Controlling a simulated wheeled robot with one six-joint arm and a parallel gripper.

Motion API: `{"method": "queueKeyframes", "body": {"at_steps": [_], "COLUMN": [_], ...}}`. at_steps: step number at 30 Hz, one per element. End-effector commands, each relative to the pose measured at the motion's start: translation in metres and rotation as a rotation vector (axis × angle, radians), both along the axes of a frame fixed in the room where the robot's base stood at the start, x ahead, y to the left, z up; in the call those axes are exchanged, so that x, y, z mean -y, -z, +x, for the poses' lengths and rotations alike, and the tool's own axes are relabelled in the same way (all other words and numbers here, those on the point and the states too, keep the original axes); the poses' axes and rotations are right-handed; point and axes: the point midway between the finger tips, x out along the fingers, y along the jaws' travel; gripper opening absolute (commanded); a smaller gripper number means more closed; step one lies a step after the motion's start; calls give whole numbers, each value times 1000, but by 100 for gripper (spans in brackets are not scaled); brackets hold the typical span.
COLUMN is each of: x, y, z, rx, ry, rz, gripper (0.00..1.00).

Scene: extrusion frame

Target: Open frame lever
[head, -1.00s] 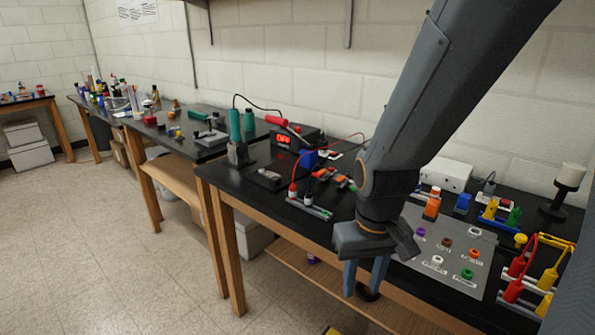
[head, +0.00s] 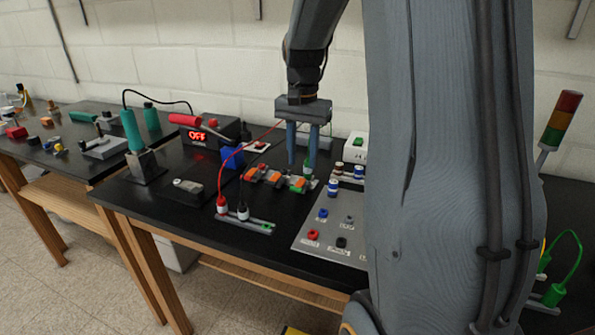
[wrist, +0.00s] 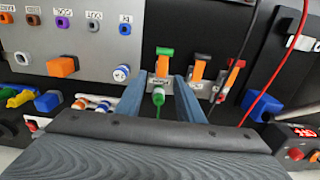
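A row of orange levers on small silver blocks sits on the black bench. In the wrist view the levers are one by a green tip (wrist: 165,51), one by a black tip (wrist: 203,56) and one by a red tip (wrist: 236,63). My gripper (wrist: 157,82) is open, with its blue fingers on either side of the green-tipped lever's block and a green plug (wrist: 158,96). Contact with the lever cannot be told. In the head view my gripper (head: 302,166) points down at the right end of the row, beside the end orange lever (head: 298,184).
A grey panel (head: 325,238) with colored sockets lies to the right. A blue block (head: 232,157) stands near the row. My arm hides the bench at right.

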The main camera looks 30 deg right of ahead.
Motion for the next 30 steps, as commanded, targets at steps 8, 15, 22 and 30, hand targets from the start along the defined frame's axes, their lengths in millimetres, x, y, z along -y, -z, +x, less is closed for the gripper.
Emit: {"method": "queueKeyframes", "body": {"at_steps": [8, 15, 22, 30], "x": [-6, -4, -4, -3], "y": [42, 58, 58, 58], "z": [0, 1, 1, 1], "rx": [-3, 0, 0, 0], "ry": [-11, -10, -9, -8], "rz": [1, 0, 0, 0], "gripper": [34, 34, 34, 0]}}
